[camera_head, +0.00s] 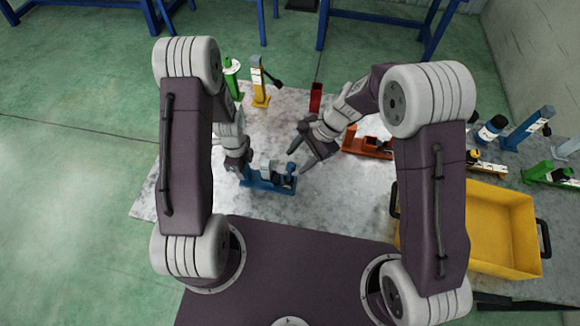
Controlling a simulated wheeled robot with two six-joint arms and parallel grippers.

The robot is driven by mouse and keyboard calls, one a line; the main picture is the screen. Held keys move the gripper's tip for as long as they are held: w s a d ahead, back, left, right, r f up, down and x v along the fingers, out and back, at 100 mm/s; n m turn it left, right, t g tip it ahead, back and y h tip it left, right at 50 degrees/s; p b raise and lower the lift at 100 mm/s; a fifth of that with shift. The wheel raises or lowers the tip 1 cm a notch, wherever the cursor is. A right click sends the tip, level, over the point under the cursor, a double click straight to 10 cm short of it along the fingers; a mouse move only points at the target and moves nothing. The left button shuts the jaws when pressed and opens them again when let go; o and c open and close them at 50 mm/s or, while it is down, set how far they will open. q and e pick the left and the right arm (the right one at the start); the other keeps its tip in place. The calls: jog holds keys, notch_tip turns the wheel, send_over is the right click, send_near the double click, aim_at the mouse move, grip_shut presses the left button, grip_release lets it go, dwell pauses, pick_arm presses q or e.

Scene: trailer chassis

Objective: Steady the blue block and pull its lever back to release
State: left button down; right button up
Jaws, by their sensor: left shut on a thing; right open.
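The blue block (268,182) lies on the grey table in front of me, with grey parts on top and a blue upright piece at its right end, which may be its lever. My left gripper (241,170) is shut on the blue block at its left end. My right gripper (303,160) is open and empty, above and to the right of the block's right end, apart from it as far as I can tell. The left gripper's fingertips are partly hidden by my arm.
An orange-red block (367,146) lies right of my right gripper. A yellow upright piece (260,88), a green one (231,78) and a red one (316,98) stand behind. A yellow crate (497,228) stands at the right, with several coloured pieces beyond it.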

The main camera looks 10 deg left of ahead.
jog(key=v, duration=0.4)
jog(key=shift+s, duration=0.15)
jog(key=c, duration=0.4)
jog(key=r, duration=0.1)
jog(key=s+a+g, duration=0.1)
jog(key=r+g, duration=0.1)
jog(key=shift+s+a+r+y, duration=0.2)
jog(key=shift+s+r+y, duration=0.05)
jog(key=shift+r+y, duration=0.1)
grip_shut()
jog(key=w+d+f+m+y, duration=0.1)
jog(key=w+d+m, duration=0.1)
jog(key=w+d, duration=0.3)
jog(key=w+d+f+m+y, duration=0.1)
jog(key=w+d+m+y, duration=0.15)
jog(key=d, duration=0.45)
jog(key=s+a+r+x, duration=0.1)
jog(key=x, duration=1.2)
jog(key=shift+s+r+n+g+h, duration=0.15)
jog(key=shift+r+n+g+h, duration=0.15)
jog(key=shift+n+h, duration=0.1)
